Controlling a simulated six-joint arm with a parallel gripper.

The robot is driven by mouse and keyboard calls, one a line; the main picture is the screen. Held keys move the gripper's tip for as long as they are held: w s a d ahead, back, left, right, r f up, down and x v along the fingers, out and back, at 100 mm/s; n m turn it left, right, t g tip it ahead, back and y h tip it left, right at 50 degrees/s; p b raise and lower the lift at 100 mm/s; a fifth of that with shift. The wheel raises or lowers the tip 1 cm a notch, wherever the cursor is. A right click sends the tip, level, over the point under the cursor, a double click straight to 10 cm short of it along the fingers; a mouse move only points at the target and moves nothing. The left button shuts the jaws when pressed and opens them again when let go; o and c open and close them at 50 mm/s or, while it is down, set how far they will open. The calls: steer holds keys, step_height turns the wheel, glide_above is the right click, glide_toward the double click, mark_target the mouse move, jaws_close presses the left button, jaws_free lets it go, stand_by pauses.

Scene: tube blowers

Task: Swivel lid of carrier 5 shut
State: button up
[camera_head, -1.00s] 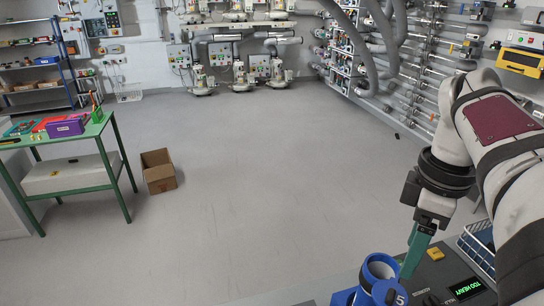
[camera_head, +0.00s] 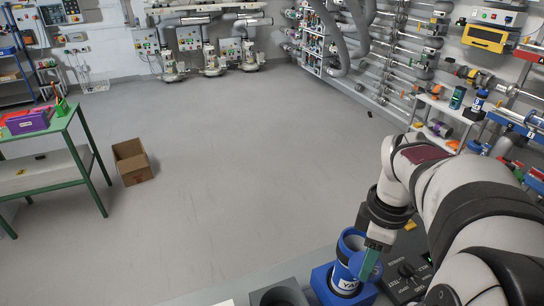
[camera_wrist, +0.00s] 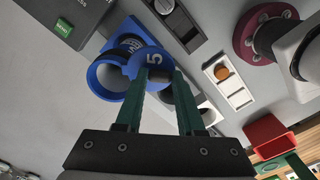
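Carrier 5 is a blue upright tube in a blue holder; its round mouth (camera_wrist: 108,77) shows open in the wrist view. Its lid, a blue disc marked 5 (camera_wrist: 152,60), is swung out to the side of the mouth, overlapping only its rim. In the head view the carrier (camera_head: 347,282) stands at the bottom centre-right, with white lettering on its side. My gripper (camera_wrist: 160,74) has its two green fingers apart, tips at the lid's near edge. A dark part shows between them; I cannot tell whether they touch it. In the head view my gripper (camera_head: 368,264) partly hides the carrier and lid.
A dark panel with knobs (camera_head: 405,274) lies right of the carrier, and a grey round part (camera_head: 283,293) left of it. A cardboard box (camera_head: 131,162) and a green table (camera_head: 86,150) stand far left. The floor between is clear.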

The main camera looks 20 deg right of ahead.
jaws_close()
